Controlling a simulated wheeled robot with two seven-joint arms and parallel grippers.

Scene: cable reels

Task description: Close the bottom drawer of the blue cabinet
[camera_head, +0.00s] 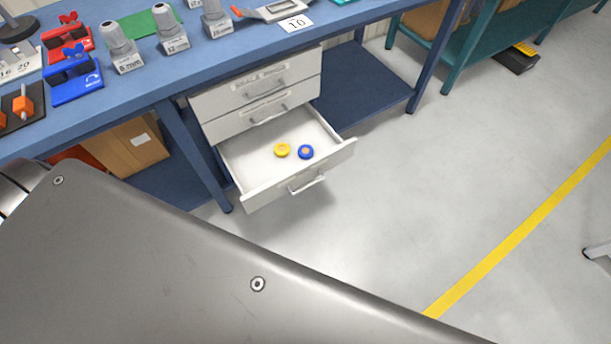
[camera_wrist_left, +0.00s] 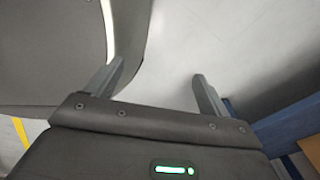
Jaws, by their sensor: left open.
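The drawer unit has pale grey fronts and hangs under the blue workbench (camera_head: 150,75) in the head view. Its bottom drawer (camera_head: 262,195) is pulled well out, with its handle on the front. The upper drawers (camera_head: 270,88) are shut. My left gripper (camera_wrist_left: 158,76) is open and empty in the left wrist view, with pale floor behind its fingers. It is hidden in the head view, so its distance from the drawer is unclear. My right gripper is not in view.
The benchtop holds labelled grey pieces, a red clamp and a blue clamp (camera_head: 75,78). A cardboard box (camera_head: 135,143) sits on the lower shelf. Grey floor in front of and right of the drawer is clear, crossed by a yellow line (camera_head: 520,232). A teal table stands behind.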

